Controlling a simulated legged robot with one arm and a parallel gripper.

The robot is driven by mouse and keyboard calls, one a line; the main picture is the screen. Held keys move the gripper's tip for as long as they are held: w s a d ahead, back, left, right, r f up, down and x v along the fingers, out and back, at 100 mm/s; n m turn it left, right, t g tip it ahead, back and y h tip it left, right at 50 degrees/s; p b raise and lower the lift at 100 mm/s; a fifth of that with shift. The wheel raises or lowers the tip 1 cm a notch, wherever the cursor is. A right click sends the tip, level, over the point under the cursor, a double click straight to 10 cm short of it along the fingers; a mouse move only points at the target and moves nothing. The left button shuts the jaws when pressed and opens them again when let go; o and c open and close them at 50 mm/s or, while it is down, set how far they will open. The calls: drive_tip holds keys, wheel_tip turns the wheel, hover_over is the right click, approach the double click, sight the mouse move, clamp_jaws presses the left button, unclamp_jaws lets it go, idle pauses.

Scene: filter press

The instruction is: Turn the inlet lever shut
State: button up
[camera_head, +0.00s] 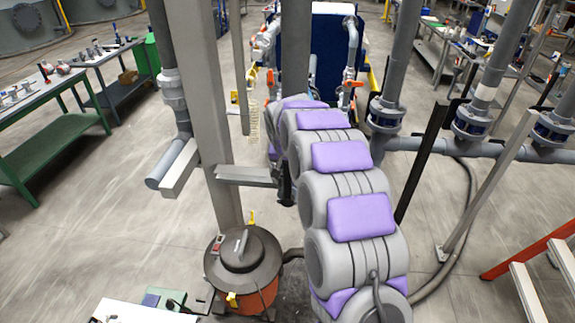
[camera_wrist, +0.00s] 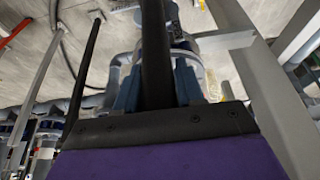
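Two small orange-red levers sit on the pipework beside the blue-fronted machine, one on the right pipe (camera_head: 350,84) and one on the left pipe (camera_head: 270,78). I cannot tell which is the inlet lever. In the head view my padded arm reaches away from the lower right and hides the space behind it. My gripper (camera_wrist: 157,92) shows in the wrist view as a dark edge above a purple pad, with a black bar and blue-grey parts beyond. Its fingertips are not clear, and no lever is recognisable there.
A grey steel column (camera_head: 203,110) stands just left of my arm. A lidded orange drum (camera_head: 243,265) stands on the floor at its foot. Grey flanged pipes (camera_head: 470,122) rise on the right. An orange ladder (camera_head: 530,254) is at lower right. Open floor lies left.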

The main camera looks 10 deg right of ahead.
clamp_jaws()
drive_tip(key=shift+d, duration=0.1)
